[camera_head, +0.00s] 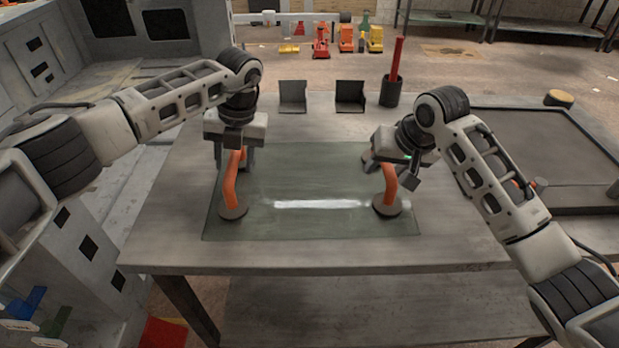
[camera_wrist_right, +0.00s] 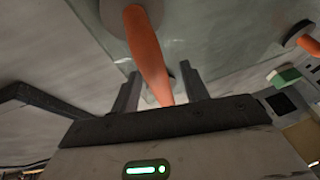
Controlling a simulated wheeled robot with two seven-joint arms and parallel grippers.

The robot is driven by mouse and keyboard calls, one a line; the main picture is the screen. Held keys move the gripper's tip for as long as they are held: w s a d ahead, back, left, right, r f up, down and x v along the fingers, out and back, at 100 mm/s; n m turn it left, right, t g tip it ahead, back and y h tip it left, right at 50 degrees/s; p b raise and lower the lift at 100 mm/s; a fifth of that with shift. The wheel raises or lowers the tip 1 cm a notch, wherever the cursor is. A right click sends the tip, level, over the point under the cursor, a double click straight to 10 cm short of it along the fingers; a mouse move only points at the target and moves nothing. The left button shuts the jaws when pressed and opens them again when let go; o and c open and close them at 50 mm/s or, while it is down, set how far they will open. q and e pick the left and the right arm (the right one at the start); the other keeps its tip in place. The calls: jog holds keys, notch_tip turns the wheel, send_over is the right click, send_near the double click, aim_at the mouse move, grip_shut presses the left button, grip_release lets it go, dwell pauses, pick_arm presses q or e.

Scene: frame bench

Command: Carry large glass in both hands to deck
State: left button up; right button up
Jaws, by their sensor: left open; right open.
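The large glass (camera_head: 310,165) is a greenish see-through pane lying flat on the grey table (camera_head: 175,200). Two orange handles on dark round pads stand on it, a left handle (camera_head: 230,188) and a right handle (camera_head: 388,182). My left gripper (camera_head: 234,163) is open at the top of the left handle, pointing down. My right gripper (camera_head: 391,174) is open at the right handle. In the right wrist view the orange handle (camera_wrist_right: 150,58) shows between the two apart fingers of my right gripper (camera_wrist_right: 160,88). The left handle's top is partly hidden by my left gripper.
A dark framed flat surface (camera_head: 535,145), perhaps the deck, lies to the right. Two small dark brackets (camera_head: 293,97) (camera_head: 350,97) and a cup (camera_head: 391,92) with a red rod stand at the table's back. Orange and yellow items (camera_head: 346,40) stand beyond.

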pick_arm(q)
jog(key=shift+c, duration=0.3)
pick_arm(e)
jog(key=shift+c, duration=0.4)
pick_arm(q)
grip_shut()
pick_arm(e)
grip_shut()
dwell(0.4)
pick_arm(q)
jog(key=shift+w+r, duration=0.15)
jog(key=shift+r, duration=0.1)
pick_arm(e)
jog(key=shift+w+r, duration=0.2)
jog(key=shift+r, duration=0.05)
